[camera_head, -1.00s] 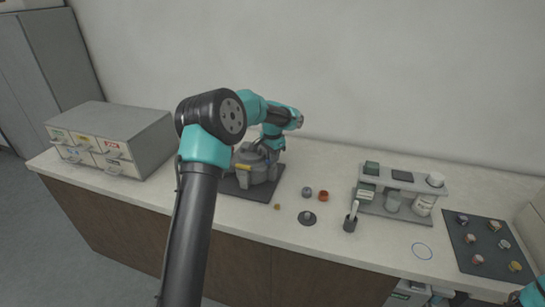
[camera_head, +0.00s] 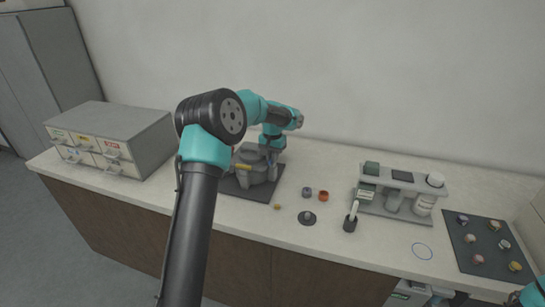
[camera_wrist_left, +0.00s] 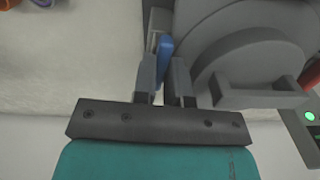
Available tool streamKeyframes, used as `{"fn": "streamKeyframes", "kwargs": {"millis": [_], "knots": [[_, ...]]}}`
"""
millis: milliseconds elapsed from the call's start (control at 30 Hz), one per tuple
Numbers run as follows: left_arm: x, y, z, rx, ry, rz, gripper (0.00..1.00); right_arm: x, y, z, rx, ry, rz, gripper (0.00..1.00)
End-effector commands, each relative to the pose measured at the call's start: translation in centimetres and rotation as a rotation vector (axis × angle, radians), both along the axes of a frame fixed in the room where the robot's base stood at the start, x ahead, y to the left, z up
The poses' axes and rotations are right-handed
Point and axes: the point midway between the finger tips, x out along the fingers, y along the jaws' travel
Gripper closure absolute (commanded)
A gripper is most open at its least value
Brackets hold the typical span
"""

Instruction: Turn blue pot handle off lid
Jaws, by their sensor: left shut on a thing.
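The grey mounting press (camera_head: 257,168) stands on a dark base plate at the left of the counter. Its round grey lid (camera_wrist_left: 255,58) fills the right of the left wrist view. The blue pot handle (camera_wrist_left: 165,48) sits at the lid's left side in that view. My left gripper (camera_wrist_left: 166,78) is shut on the blue handle, with one finger on each side of it. In the head view my left wrist is over the back of the press, and the fingers and handle are too small to make out. Only a bit of my right arm shows at the lower right corner; its gripper is out of view.
A drawer cabinet (camera_head: 115,140) stands left of the press. To the right are two small cups, a black disc (camera_head: 307,218), a dark holder with a white tool (camera_head: 350,222), a grey rack (camera_head: 396,208) with jars, and a dark mat (camera_head: 465,262) with several small pucks. The front counter edge is clear.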

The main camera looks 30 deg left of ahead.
Motion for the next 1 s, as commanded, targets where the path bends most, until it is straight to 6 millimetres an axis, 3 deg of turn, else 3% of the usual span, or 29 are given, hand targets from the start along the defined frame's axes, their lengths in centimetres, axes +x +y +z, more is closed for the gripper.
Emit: {"fn": "streamKeyframes", "kwargs": {"millis": [167, 200, 433, 767, 1000], "knots": [[0.0, 0.0, 0.1, 0.000, -0.001, -0.001, 1.00, 0.0, 0.0, 0.0, 0.000, 0.000, 0.000, 0.57], [0.0, 0.0, 0.1, 0.000, -0.001, -0.001, 0.84, 0.0, 0.0, 0.0, 0.000, 0.000, 0.000, 0.57], [0.0, 0.0, 0.0, 0.000, -0.001, -0.001, 0.62, 0.0, 0.0, 0.0, 0.000, 0.000, 0.000, 0.57], [0.0, 0.0, 0.3, 0.000, -0.001, -0.001, 0.62, 0.0, 0.0, 0.0, 0.000, 0.000, 0.000, 0.57], [0.1, 0.0, 2.7, 0.000, -0.003, -0.001, 0.62, 0.0, 0.0, 0.0, 0.000, 0.000, 0.000, 0.57]]}}
